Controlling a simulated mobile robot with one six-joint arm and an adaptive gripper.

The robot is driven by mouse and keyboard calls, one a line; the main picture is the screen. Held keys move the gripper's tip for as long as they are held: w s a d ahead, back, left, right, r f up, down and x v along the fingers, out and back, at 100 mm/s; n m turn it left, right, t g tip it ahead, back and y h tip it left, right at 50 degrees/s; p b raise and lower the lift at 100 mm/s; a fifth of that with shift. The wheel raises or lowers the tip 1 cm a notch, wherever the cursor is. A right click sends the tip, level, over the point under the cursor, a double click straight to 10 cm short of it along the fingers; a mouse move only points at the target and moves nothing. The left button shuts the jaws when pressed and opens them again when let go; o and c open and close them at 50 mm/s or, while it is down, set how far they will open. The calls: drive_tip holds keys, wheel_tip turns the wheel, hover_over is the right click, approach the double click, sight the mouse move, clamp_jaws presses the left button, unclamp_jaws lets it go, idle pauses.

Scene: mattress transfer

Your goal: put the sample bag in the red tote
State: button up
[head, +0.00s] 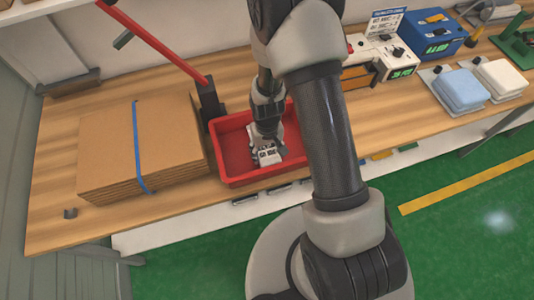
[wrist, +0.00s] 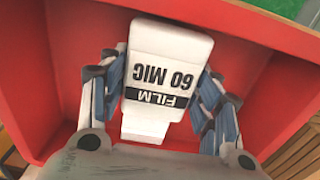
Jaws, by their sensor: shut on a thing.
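The sample bag is a small white block-like packet (head: 269,157) with a black printed band. In the wrist view the bag (wrist: 160,72) reads "FILM 60 MIC" upside down. My gripper (head: 266,146) points down inside the red tote (head: 226,172). In the wrist view its fingers (wrist: 158,92) close on both sides of the bag. The red tote (wrist: 42,45) surrounds the bag and fingers there. The bag is within the tote's outline; whether it touches the floor, I cannot tell. My arm hides the tote's right part in the head view.
A strapped cardboard stack (head: 110,150) lies left of the tote. A red lever (head: 160,45) on a black base (head: 208,98) stands just behind it. Instruments (head: 385,62), a blue box (head: 432,38), and blue (head: 460,88) and white (head: 500,76) folded pads stand to the right.

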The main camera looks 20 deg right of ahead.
drive_tip(key=shift+f, duration=0.85)
drive_tip(key=shift+f, duration=0.1)
drive_tip(key=shift+f+b, duration=0.2)
drive_tip(key=shift+b, duration=0.15)
drive_tip(key=o, duration=1.2)
drive_tip(key=shift+r, duration=0.1)
drive_tip(key=shift+o, duration=0.2)
drive_tip(key=shift+r, duration=0.1)
